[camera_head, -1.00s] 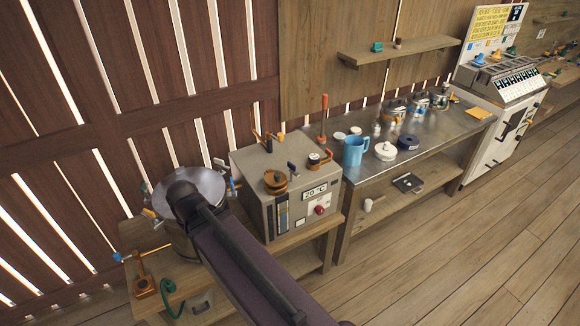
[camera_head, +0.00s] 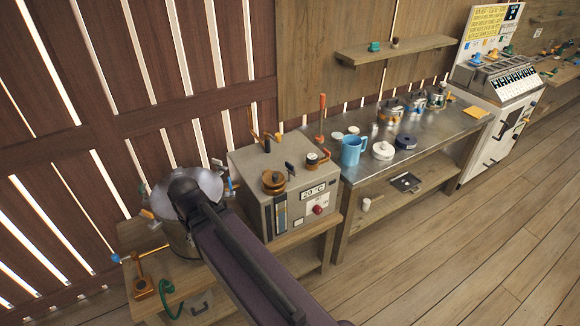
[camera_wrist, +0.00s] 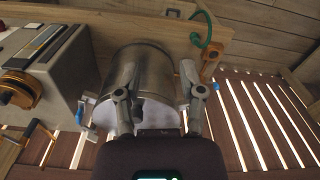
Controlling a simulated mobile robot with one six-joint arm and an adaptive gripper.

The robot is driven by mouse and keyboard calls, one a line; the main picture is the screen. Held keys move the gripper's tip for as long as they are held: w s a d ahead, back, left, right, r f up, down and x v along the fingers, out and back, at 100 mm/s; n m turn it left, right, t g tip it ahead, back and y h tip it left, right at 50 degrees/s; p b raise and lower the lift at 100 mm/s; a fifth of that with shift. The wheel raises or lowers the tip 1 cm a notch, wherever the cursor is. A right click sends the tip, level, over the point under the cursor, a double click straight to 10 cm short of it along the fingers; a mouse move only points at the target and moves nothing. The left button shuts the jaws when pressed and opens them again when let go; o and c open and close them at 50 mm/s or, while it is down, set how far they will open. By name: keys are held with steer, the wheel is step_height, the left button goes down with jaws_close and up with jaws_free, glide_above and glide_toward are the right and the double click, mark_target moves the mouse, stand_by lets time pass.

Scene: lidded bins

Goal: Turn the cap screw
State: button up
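A metal drum with a round pale lid (camera_head: 205,183) stands left of the grey box in the head view, partly covered by my arm. In the wrist view the drum (camera_wrist: 142,62) lies ahead of my gripper (camera_wrist: 158,98). Its two fingers are spread apart, with the drum's pale end showing between them and nothing visibly held. Whether a finger touches the drum I cannot tell. A blue-ended fitting (camera_wrist: 80,114) shows beside the drum in the wrist view. I cannot make out which part is the cap screw. My fingertips are hidden in the head view.
The grey box (camera_head: 252,190) with dials stands close beside the drum. An orange stand (camera_head: 143,288) with a blue-tipped rod and a green hose is on its other side. A metal table (camera_head: 432,125) holds a blue mug (camera_head: 352,151). The slatted wall (camera_head: 60,180) is close behind.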

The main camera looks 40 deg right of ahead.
steer(key=w+d+r, duration=0.1)
steer(key=w+d, duration=0.5)
steer(key=d, duration=0.3)
steer(key=t+p, duration=0.3)
steer(key=t, duration=0.1)
glide_toward(290, 164)
steer(key=v, duration=0.4)
steer(key=shift+a+f, duration=0.15)
steer(key=shift+f, duration=0.05)
steer(key=shift+f, duration=0.1)
steer(key=b+x, duration=1.2)
steer(key=x, duration=0.1)
steer(key=shift+w+f, duration=0.2)
steer(key=shift+w, duration=0.15)
jaws_close()
